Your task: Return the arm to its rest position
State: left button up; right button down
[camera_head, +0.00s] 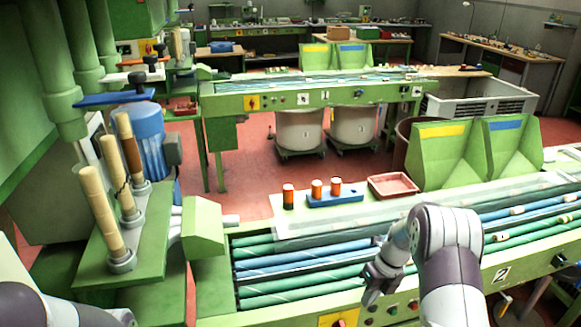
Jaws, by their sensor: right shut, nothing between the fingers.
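My right arm comes in from the lower right, and its gripper (371,291) hangs over the front edge of the green roller machine. The gripper is shut and empty, and touches none of the stoppers. Two orange-and-white stoppers stand on a blue holder (347,198) on the pale top behind the rollers. A third stopper (288,197), orange above and dark below, stands just left of the holder. Part of my left arm shows at the lower left corner; its gripper is out of view.
A red tray (393,185) lies right of the blue holder. Green bins (447,155) stand at the right. Green, white and blue rollers (300,270) run beneath my right arm. Tall stacks of cork-coloured pieces (102,212) stand on a green stand at left.

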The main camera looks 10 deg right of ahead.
jog(key=s+a+r+n+h, duration=0.1)
jog(key=s+a+r+n, duration=0.2)
jog(key=s+n, duration=0.3)
jog(key=s+a+r+n+t+h, duration=0.1)
jog(key=s+a+r+n, duration=0.3)
jog(key=n, duration=1.3)
jog(key=s+a+r+n+h, duration=0.1)
jog(key=s+a+r+n, duration=0.2)
jog(key=s+n, duration=0.7)
jog(key=shift+a+r+n+t, duration=0.3)
jog(key=shift+r+n, duration=0.1)
jog(key=shift+n, duration=0.4)
jog(key=shift+s, duration=0.15)
